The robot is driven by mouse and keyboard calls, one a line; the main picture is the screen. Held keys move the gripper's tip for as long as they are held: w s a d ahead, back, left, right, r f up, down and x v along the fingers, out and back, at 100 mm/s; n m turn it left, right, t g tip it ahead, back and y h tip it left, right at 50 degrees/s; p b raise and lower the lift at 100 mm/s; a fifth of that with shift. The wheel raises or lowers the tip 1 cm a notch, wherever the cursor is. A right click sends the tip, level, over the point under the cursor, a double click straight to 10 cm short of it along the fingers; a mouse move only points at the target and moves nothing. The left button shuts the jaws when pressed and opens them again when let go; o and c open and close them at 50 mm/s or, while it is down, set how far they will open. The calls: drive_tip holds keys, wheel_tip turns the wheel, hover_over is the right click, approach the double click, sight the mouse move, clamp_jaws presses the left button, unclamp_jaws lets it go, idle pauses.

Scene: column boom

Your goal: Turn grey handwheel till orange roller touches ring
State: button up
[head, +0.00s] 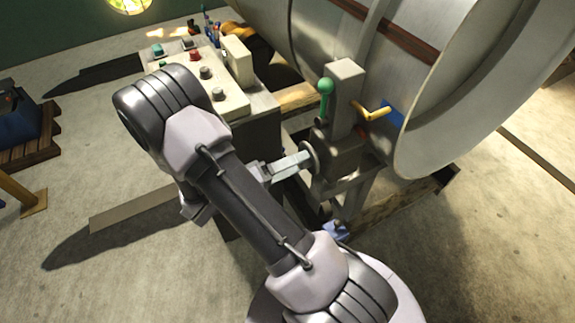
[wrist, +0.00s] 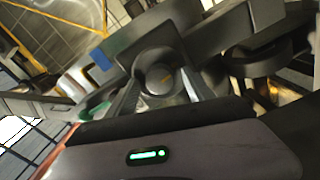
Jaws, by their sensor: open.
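The grey handwheel (head: 314,157) is on the near left side of a grey stand and is partly hidden by my gripper (head: 300,162). In the wrist view, my gripper (wrist: 162,92) has its fingers apart, with a round grey knob-like part (wrist: 157,71) between or just beyond them. I cannot tell whether the fingers touch it. A yellow-orange bar-like piece (head: 374,113) sticks out beside the stand near the ring; I cannot tell whether it is the orange roller. The ring (head: 425,110) is the big grey cylinder. Contact between them is unclear.
A green-knobbed lever (head: 325,88) stands up next to the stand. A blue patch (head: 394,112) is on the ring. A control box (head: 215,80) with several knobs stands at the left. The concrete floor (head: 490,240) at lower right is clear.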

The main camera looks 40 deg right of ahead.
drive_tip(key=p+v, duration=0.4)
drive_tip(key=v, duration=1.3)
drive_tip(key=shift+a, duration=0.2)
